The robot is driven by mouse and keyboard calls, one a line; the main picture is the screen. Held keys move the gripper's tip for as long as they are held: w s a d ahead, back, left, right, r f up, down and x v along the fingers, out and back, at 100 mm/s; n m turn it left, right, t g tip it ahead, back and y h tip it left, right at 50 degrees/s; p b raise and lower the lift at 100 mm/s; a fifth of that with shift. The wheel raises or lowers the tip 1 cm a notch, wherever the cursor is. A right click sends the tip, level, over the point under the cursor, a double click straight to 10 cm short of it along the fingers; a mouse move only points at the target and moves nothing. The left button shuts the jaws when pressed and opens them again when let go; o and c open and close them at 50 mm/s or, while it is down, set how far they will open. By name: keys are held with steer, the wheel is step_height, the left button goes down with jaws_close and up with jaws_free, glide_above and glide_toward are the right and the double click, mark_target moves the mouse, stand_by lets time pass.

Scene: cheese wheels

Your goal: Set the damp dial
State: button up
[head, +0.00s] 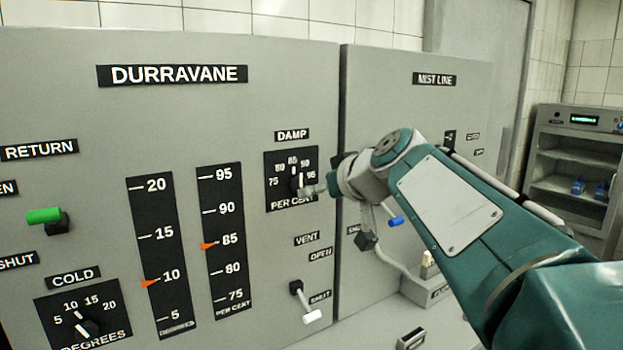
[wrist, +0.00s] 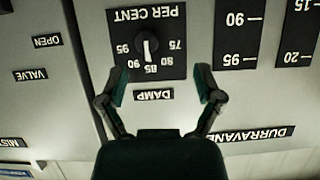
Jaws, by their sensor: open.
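The damp dial (head: 295,182) is a small knob on a black plate marked 75 to 95 per cent, under the DAMP label on the grey DURRAVANE panel. In the wrist view, which is upside down, the knob (wrist: 150,46) has a white line pointing near 85. My gripper (wrist: 160,84) is open and empty, its two fingers apart on either side of the DAMP label. The knob lies beyond the fingertips, roughly centred between them. In the head view my gripper (head: 318,191) is at the plate's right edge and hides part of it; contact cannot be told.
The per cent scale (head: 222,240) has an orange pointer near 85. The cold dial (head: 84,324) is at lower left, the green-handled lever (head: 45,215) at far left. The vent lever (head: 304,301) is below the damp dial. The MIST LINE cabinet (head: 400,110) adjoins on the right.

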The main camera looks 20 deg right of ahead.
mark_target(300, 184)
steer(key=shift+t, duration=0.3)
steer(key=w, duration=0.3)
steer(key=w+a+f, duration=0.1)
steer(key=w, duration=0.3)
steer(key=w+f, duration=0.1)
steer(key=w, duration=0.3)
steer(key=shift+w+a+f, duration=0.2)
steer(key=shift+f, duration=0.05)
steer(key=c, duration=1.2)
